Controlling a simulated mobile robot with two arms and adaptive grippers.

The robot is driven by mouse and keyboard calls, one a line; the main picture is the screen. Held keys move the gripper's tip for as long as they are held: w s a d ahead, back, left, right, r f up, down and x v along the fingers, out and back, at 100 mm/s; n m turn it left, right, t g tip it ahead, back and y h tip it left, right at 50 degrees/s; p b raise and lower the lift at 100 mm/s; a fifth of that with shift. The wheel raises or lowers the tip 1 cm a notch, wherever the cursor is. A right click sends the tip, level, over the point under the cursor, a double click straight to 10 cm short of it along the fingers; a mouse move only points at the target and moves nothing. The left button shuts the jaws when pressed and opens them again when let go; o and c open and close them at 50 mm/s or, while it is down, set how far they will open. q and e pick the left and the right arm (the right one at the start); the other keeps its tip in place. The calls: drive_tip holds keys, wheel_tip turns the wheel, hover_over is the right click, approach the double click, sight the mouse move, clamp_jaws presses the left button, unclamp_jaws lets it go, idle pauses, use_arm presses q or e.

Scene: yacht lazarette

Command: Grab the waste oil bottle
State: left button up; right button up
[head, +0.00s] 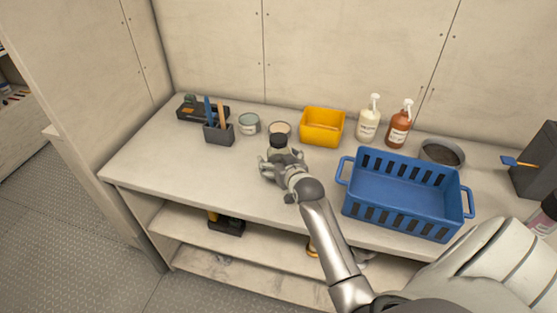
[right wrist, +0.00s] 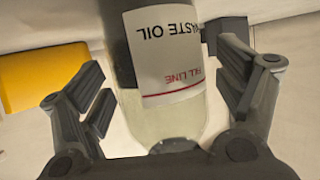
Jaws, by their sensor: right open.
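The waste oil bottle (right wrist: 165,105) stands between the spread fingers of my right gripper (right wrist: 165,95) in the right wrist view, its label upside down in the picture. The right gripper is open, with a finger on each side of the bottle; a gap shows at both sides. My left gripper is not in view.
On the bench (head: 160,170) stand a yellow bin (head: 322,127) behind the bottle, tins (head: 249,123), a dark tool cup (head: 219,134) to the left, a blue crate (head: 400,195) to the right, and two pump bottles (head: 368,124). The bench's left front is clear.

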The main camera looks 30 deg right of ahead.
drive_tip(key=c, duration=1.1)
drive_tip(key=shift+r, duration=0.1)
